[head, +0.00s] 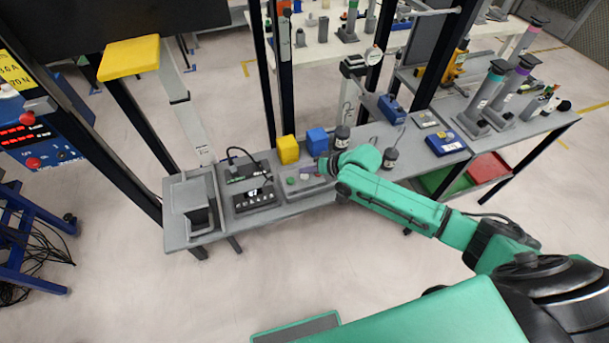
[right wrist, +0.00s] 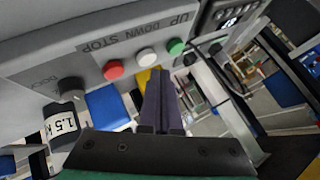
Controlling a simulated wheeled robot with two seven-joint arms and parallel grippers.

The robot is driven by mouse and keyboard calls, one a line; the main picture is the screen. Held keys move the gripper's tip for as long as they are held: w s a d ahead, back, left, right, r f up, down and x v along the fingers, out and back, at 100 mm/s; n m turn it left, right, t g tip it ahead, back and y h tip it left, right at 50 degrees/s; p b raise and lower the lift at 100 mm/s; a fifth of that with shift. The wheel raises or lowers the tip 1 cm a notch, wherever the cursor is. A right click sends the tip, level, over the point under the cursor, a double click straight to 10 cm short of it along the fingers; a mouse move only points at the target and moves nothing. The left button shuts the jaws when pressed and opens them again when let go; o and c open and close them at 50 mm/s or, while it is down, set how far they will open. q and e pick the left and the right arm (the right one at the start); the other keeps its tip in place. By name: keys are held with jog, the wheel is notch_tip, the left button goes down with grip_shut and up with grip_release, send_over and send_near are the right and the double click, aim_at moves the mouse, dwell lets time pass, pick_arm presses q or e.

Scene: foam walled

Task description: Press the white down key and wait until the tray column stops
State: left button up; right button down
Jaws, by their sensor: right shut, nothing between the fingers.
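The white down key (right wrist: 146,56) sits on a grey key panel (right wrist: 40,60) between the green up key (right wrist: 175,46) and the red stop key (right wrist: 113,70). The same panel shows in the head view (head: 318,188) on the grey bench. My right gripper (right wrist: 155,72) is shut and empty, its dark fingertips close beside the white key; I cannot tell whether they touch it. In the head view my right gripper (head: 309,170) hides part of the panel. I cannot tell for certain which upright is the tray column. My left gripper is not in view.
A yellow block (head: 288,149) and a blue block (head: 317,141) stand behind the panel. Dark weights (head: 390,158) stand near my right arm. A black device (head: 254,199) lies left of the panel. Dark frame posts rise behind the bench.

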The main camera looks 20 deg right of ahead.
jog(key=shift+f, duration=0.35)
